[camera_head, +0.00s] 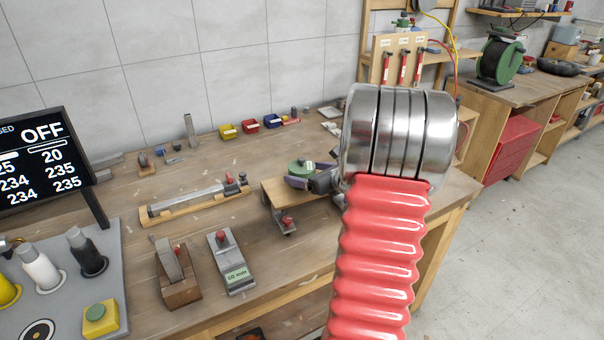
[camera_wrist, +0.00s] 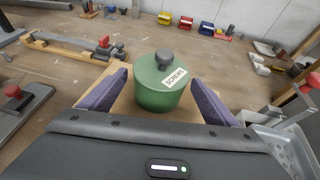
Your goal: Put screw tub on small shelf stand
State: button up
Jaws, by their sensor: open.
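The screw tub is a green round pot with a dark knob and a white "SCREWS" label, upright in the wrist view (camera_wrist: 154,97). It also shows in the head view (camera_head: 293,169), partly hidden by my gripper. It appears to rest on the wooden top of the small shelf stand (camera_head: 277,193), whose top also shows in the wrist view (camera_wrist: 122,106). My gripper (camera_wrist: 158,78) is open, with one purple finger on each side of the tub and visible gaps between. In the head view my gripper (camera_head: 312,177) is beside the tub, partly behind my arm.
A clamp-like tool with a red knob (camera_head: 286,224) is at the stand's front. A long metal tool on a wooden base (camera_head: 195,201) lies to the left. Yellow (camera_head: 229,131), red and blue bins stand near the wall.

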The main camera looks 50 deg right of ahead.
jog(key=v, duration=0.9)
jog(key=shift+s, duration=0.25)
jog(key=w+a+r+n+g+y, duration=0.1)
jog(key=a+n+y, duration=0.1)
jog(key=a+n, duration=0.5)
jog(key=w+a+r+n+g+y, duration=0.1)
jog(key=a+n+g+y, duration=0.15)
jog(key=a, duration=0.95)
jog(key=w+a+r+n+g+y, duration=0.1)
jog(key=a+r+n+y, duration=0.1)
jog(key=a+n, duration=0.55)
jog(key=s+a+r+n+g+h, duration=0.1)
jog(key=s+a+n+g+h, duration=0.2)
jog(key=s+a+n, duration=1.1)
jog(key=shift+a+r+n+h, duration=0.35)
jog(key=shift+a+n+h, duration=0.7)
jog(key=shift+n, duration=2.25)
jog(key=shift+a, duration=0.2)
